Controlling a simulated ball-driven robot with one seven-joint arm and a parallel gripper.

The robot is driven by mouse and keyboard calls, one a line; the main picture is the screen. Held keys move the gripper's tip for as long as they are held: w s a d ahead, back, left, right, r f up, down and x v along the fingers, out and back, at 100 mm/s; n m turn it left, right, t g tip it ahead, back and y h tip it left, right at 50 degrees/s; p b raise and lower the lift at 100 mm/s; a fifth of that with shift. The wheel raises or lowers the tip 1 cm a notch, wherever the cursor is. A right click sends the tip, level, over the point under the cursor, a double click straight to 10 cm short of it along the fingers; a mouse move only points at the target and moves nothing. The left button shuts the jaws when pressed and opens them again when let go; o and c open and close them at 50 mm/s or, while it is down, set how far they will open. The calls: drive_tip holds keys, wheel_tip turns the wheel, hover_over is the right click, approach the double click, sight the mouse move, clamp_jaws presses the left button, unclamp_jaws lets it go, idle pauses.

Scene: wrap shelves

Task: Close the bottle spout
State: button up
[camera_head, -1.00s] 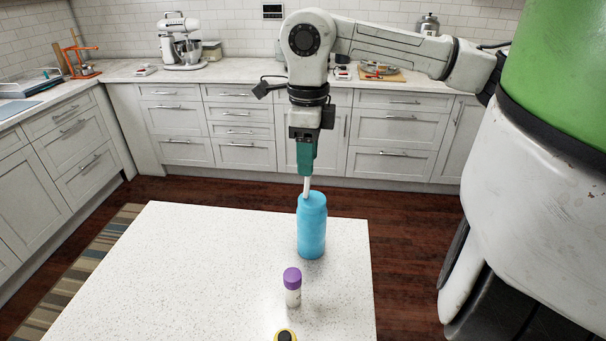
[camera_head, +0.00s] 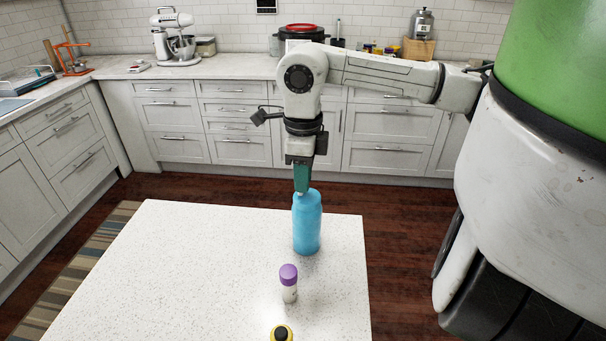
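A blue bottle (camera_head: 307,226) stands upright on the white speckled table, near its far right corner. My gripper (camera_head: 301,190) points straight down with its green fingers at the top left of the bottle. The fingertips meet or overlap the bottle's top in this view. The white spout is not visible now; it is hidden behind or under the fingers. I cannot tell whether the fingers touch the bottle or whether they are open or shut.
A purple-capped white container (camera_head: 289,282) stands in front of the bottle on the white table (camera_head: 190,270). A yellow and black object (camera_head: 282,334) is at the bottom edge of the view. The table's left part is clear. Kitchen counters (camera_head: 240,68) run along the back.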

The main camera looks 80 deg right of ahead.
sight(319, 197)
clamp_jaws()
drive_tip(key=shift+f+b, duration=0.15)
drive_tip(key=shift+b, duration=0.3)
drive_tip(key=t+b, duration=0.1)
drive_tip(key=b, duration=0.1)
drive_tip(key=s+t+b, duration=0.1)
drive_tip(key=b, duration=0.1)
drive_tip(key=shift+d+f+b, duration=0.1)
drive_tip(key=shift+f+b, duration=0.3)
drive_tip(key=t+b, duration=0.1)
drive_tip(key=b, duration=0.3)
drive_tip(key=s+t+b, duration=0.1)
drive_tip(key=t+b, duration=0.1)
drive_tip(key=b, duration=0.1)
drive_tip(key=f+t+b, duration=0.1)
drive_tip(key=b, duration=0.3)
drive_tip(key=shift+s+t+b, duration=0.3)
drive_tip(key=shift+t+b, duration=0.05)
drive_tip(key=shift+t, duration=0.05)
drive_tip(key=t+b, duration=0.1)
drive_tip(key=b, duration=0.1)
drive_tip(key=t+b, duration=0.1)
drive_tip(key=b, duration=0.1)
drive_tip(key=shift+s+f+b, duration=0.1)
drive_tip(key=shift+s+b, duration=0.2)
drive_tip(key=shift+b, duration=0.5)
drive_tip(key=shift+t, duration=0.3)
drive_tip(key=shift+o, duration=2.4)
unclamp_jaws()
drive_tip(key=shift+r, duration=0.2)
